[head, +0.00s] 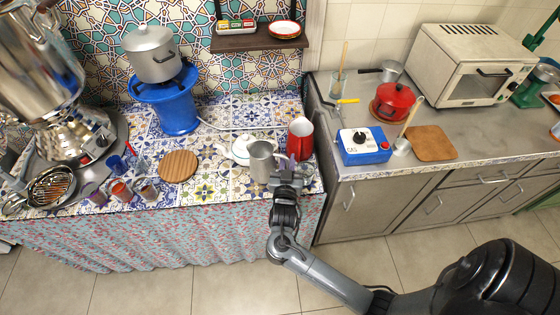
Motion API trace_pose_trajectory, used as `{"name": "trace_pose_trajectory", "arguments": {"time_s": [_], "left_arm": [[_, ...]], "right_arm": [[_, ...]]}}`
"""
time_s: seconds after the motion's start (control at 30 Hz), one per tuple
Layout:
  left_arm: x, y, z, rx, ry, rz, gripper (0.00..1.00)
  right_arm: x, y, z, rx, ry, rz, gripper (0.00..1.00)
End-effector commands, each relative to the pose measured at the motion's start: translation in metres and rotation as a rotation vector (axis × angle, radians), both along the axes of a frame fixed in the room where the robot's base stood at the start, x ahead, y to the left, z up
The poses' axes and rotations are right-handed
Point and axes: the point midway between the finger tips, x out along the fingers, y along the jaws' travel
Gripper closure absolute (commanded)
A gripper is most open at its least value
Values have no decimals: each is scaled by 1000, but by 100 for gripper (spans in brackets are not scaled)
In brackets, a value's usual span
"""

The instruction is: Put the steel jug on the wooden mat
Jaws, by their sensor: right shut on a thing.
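The steel jug (262,163) is at the front of the tiled counter, right of its middle. My right gripper (286,172) reaches in from below and is shut at the jug's right side, where the handle would be; the fingers hide the grip itself. The jug looks upright; I cannot tell whether its base touches the counter. The round wooden mat (179,166) lies flat and empty to the left, with a gap of tiles between it and the jug. My left gripper is not in view.
A white teapot (240,150) stands just behind and left of the jug, and a red jug (300,140) behind right. Small tea glasses (121,191) stand left of the mat. A blue stove (168,103) with a pot (151,54) is behind it.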

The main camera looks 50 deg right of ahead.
Motion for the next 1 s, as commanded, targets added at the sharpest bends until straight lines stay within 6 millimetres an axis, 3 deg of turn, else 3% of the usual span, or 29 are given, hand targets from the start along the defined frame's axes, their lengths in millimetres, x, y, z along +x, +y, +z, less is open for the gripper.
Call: {"name": "trace_pose_trajectory", "arguments": {"time_s": [0.43, 0.77, 1.0], "left_arm": [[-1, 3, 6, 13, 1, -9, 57], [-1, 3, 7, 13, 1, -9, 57], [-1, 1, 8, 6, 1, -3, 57]], "right_arm": [[-21, -11, 16, -1, -3, 0, 100], [-43, -14, 2, -1, 0, 4, 100], [-46, 5, 3, -1, -2, 114, 100]]}}
